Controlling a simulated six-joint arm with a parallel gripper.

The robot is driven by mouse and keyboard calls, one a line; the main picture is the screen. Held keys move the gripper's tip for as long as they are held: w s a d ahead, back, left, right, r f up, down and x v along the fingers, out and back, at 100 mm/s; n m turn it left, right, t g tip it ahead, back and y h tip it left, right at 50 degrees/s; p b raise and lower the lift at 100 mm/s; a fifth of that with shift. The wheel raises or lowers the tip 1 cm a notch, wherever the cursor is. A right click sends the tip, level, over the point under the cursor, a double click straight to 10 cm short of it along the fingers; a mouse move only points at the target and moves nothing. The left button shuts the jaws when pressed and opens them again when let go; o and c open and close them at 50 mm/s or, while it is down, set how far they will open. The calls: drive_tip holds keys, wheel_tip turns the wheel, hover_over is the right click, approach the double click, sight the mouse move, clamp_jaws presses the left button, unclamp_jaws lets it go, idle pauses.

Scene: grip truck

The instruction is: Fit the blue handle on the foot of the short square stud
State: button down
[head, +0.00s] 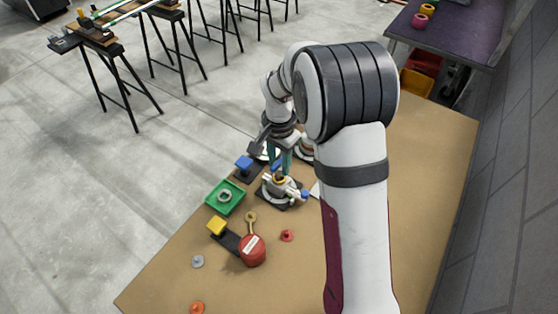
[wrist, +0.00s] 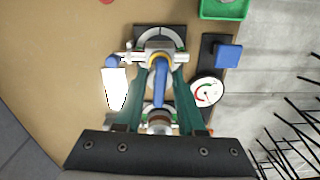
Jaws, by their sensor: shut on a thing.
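My gripper (head: 281,157) is shut on the blue handle, its teal fingers on either side of it. In the wrist view, the handle (wrist: 160,82) is a long blue bar between the fingers of my gripper (wrist: 160,92). Its far end lies over the yellow ring of a pale valve (wrist: 146,46) on a dark square plate. In the head view, the same valve (head: 284,190) stands just below the fingertips. The short square stud cannot be made out. I cannot tell whether the handle touches the valve.
A second valve (wrist: 156,122) stands partly behind the fingers. A gauge (wrist: 207,92) and a blue block (wrist: 228,54) are to the right. A green tray (head: 223,208), yellow wrench (head: 250,221) and red canister (head: 252,251) are nearer. The table's front right is clear.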

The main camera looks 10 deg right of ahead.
sight(279, 170)
drive_tip(key=shift+f, duration=0.2)
drive_tip(key=shift+f, duration=0.35)
drive_tip(key=shift+f, duration=0.3)
idle(0.3)
drive_tip(key=shift+f, duration=0.2)
drive_tip(key=shift+f, duration=0.5)
idle(1.0)
drive_tip(key=shift+c, duration=0.5)
unclamp_jaws()
drive_tip(key=shift+r, duration=0.1)
